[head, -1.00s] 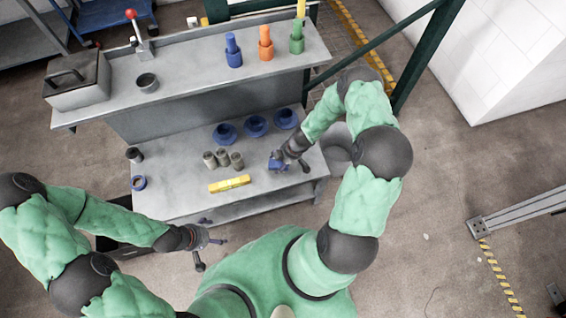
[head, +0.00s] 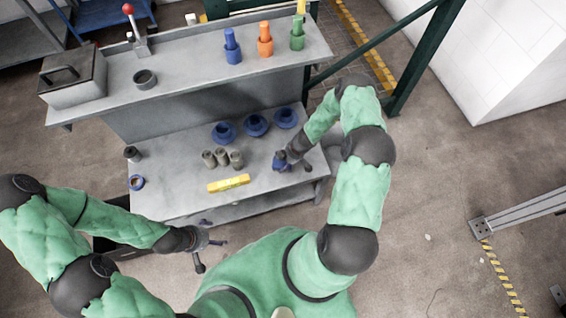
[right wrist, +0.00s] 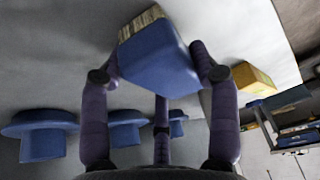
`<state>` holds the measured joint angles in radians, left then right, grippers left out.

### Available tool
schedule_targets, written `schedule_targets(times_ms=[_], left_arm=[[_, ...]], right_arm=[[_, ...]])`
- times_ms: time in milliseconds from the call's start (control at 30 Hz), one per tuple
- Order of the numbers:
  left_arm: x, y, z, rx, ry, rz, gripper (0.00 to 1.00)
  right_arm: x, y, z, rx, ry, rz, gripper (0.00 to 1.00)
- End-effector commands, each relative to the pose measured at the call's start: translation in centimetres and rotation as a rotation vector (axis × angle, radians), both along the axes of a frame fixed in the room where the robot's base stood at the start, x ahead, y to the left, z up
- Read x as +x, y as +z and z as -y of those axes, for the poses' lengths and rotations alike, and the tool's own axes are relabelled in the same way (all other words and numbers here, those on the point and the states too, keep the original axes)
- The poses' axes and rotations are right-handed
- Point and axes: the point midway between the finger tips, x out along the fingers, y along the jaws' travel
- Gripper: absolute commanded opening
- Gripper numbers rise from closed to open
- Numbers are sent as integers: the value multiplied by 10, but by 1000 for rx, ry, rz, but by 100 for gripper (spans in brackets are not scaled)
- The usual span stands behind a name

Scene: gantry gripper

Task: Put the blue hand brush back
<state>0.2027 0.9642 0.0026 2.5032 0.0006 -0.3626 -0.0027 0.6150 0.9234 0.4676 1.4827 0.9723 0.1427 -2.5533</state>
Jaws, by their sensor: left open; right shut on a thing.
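The blue hand brush (right wrist: 160,58) is a blue block with a pale bristled edge, held between the dark fingers of my right gripper (right wrist: 160,80). In the head view the blue brush (head: 279,164) shows small under my right gripper (head: 281,158), over the right part of the lower bench top (head: 180,195). I cannot tell whether the brush touches the bench. My left gripper (head: 208,243) is open and empty, in front of the bench's front edge.
A yellow block (head: 229,183), several grey cylinders (head: 222,158) and blue flanged parts (head: 256,125) stand near the right gripper. Blue (head: 233,48), orange (head: 265,40) and green (head: 297,35) items stand on the upper shelf.

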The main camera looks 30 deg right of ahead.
Motion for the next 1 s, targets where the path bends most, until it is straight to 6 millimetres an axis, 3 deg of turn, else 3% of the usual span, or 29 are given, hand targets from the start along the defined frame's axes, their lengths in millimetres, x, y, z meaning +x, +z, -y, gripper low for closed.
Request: schedule_targets(times_ms=[433,467,533,1000], left_arm=[[0,-6,0,0,0,1,85],[0,-6,0,0,0,1,85],[0,-5,0,0,0,0,85],[0,-2,0,0,0,0,85]], right_arm=[[0,-4,0,0,-2,0,16],[0,-4,0,0,-1,0,64],[0,-4,0,0,-2,-1,84],[0,-1,0,0,-2,-1,85]])
